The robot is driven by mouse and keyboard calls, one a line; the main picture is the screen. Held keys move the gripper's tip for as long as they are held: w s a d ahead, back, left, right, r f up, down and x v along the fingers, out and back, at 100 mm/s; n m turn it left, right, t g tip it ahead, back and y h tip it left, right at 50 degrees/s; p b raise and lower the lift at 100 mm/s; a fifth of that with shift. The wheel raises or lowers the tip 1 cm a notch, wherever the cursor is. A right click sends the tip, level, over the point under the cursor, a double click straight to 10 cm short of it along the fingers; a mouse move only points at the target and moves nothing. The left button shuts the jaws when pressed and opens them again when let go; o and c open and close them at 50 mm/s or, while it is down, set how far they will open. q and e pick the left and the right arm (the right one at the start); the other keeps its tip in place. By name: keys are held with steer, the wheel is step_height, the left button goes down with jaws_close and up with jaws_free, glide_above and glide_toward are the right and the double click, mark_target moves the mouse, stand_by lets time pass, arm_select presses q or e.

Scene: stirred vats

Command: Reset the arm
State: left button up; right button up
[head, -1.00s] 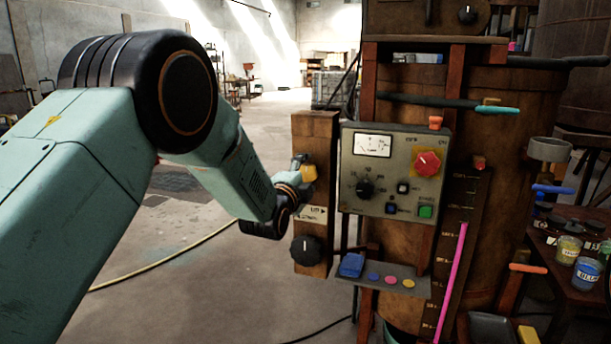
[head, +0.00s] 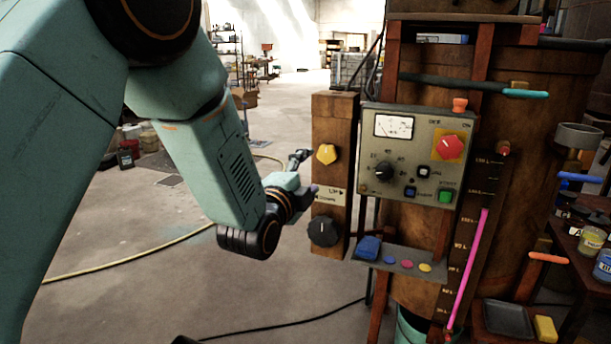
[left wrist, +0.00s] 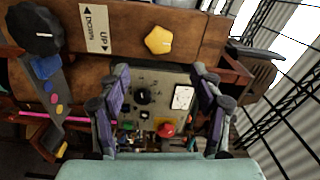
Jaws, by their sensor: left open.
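My left arm comes in from the left in the head view. Its gripper (head: 306,176) is just left of a wooden post (head: 333,105) that carries a yellow knob (head: 326,154) and a black knob (head: 322,231). The gripper is apart from the yellow knob. In the left wrist view the two fingers (left wrist: 160,105) stand wide apart with nothing held between them. The yellow knob (left wrist: 158,40) and the black knob (left wrist: 35,30) show beyond the fingers there. My right gripper is not in view.
A control panel (head: 413,155) with a meter, a red knob and buttons is on the vat (head: 505,190). A small shelf (head: 405,260) holds a blue block and coloured discs. A hose and a cable lie on the floor, which is otherwise open at the left.

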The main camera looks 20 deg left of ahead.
arm_select(q)
steer(key=shift+s, duration=0.45)
